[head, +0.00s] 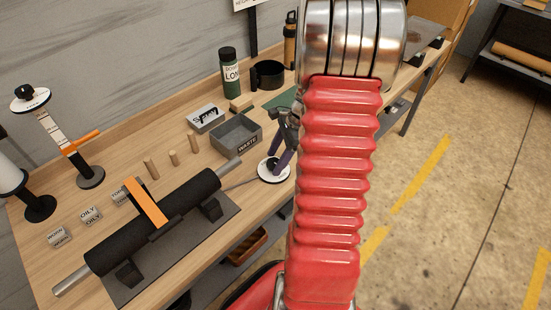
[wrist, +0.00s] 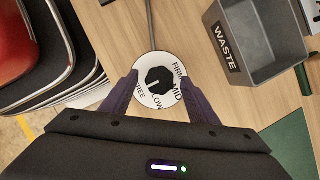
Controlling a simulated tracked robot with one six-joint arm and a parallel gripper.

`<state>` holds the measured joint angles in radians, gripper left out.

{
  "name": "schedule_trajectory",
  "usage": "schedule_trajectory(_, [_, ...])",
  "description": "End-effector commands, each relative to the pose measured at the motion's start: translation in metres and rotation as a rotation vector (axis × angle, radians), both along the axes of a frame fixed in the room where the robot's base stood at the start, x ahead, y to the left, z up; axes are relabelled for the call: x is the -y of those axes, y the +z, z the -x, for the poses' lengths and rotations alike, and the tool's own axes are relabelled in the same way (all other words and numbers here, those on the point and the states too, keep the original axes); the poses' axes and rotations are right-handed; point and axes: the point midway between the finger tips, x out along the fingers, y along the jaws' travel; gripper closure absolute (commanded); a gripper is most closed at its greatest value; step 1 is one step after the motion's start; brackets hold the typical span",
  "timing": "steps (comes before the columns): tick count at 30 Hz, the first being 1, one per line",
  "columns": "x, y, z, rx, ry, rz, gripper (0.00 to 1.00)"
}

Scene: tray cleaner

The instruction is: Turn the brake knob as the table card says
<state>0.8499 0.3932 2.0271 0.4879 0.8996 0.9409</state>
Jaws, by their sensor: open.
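The brake knob (wrist: 158,80) is black and sits on a round white dial (wrist: 142,62) marked FREE, LOW, MID and FIRM. A pale pointer mark on the knob faces the lower left in the wrist view, near FREE and LOW; its exact setting is unclear. My gripper (wrist: 158,77) is open, with a purple finger on either side of the knob; contact cannot be told. In the head view my gripper (head: 280,163) is over the dial (head: 264,172) at the table's front edge. A white card (head: 243,4) at the top is cut off and unreadable.
A grey WASTE bin (head: 236,134) stands just behind the dial. A black roller (head: 150,220) on a stand lies to the left, with a cable running to the dial. Pegs, labelled blocks and a green bottle (head: 230,70) stand farther back.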

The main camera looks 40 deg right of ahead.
Motion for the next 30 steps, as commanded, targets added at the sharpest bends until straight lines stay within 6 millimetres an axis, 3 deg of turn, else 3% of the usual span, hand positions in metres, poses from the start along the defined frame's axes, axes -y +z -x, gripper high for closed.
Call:
schedule_trajectory(9, [-0.0006,-0.0018,-0.0003,0.000,0.000,0.000,0.46])
schedule_trajectory(26, [-0.0001,-0.0015,-0.0002,0.000,0.000,0.000,0.86])
schedule_trajectory(30, [-0.0019,-0.0015,-0.0001,0.000,0.003,-0.001,0.86])
